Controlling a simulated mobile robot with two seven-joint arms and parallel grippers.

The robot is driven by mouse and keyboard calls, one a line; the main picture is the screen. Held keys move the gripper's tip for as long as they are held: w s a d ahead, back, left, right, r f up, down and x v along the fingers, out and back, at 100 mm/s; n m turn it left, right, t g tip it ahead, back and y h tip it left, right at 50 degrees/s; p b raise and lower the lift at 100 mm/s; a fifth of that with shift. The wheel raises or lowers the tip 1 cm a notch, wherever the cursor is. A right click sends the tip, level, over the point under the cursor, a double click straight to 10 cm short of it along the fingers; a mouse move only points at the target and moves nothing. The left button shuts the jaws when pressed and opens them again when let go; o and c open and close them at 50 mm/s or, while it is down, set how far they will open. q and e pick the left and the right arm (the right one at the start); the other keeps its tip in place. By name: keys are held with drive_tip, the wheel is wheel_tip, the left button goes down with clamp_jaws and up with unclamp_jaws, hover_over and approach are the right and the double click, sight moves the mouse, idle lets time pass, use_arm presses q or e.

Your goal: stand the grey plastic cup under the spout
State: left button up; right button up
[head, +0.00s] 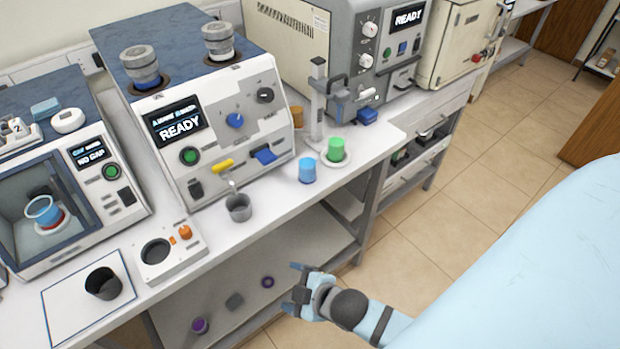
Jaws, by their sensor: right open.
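A grey cup (238,208) stands upright on the bench at the front of the middle machine. It is right below the small spout (232,184) under the yellow lever (222,166). A second, dark grey cup (103,284) stands on a white mat (62,312) at the lower left. I cannot tell from here which cup is plastic. My right gripper (291,288) is open and empty in front of the bench edge, apart from both cups. My left gripper is out of view.
A blue cup (307,171) and a green container (335,150) on a white dish stand right of the spout. A white block with a round hole (168,251) lies between the two grey cups. A lower shelf (245,293) holds small items.

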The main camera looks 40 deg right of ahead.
drive_tip(key=s+f+m, duration=0.1)
drive_tip(key=m, duration=0.1)
drive_tip(key=s+d+f+m, duration=0.1)
drive_tip(key=m, duration=0.2)
drive_tip(key=s+f+m, duration=0.1)
drive_tip(key=m, duration=0.1)
drive_tip(key=shift+s+d+m, duration=0.35)
drive_tip(key=shift+m, duration=0.05)
drive_tip(key=r+p, duration=0.5)
drive_tip(key=shift+d, duration=0.2)
drive_tip(key=shift+r, duration=0.1)
drive_tip(key=shift+c, duration=0.4)
idle(0.5)
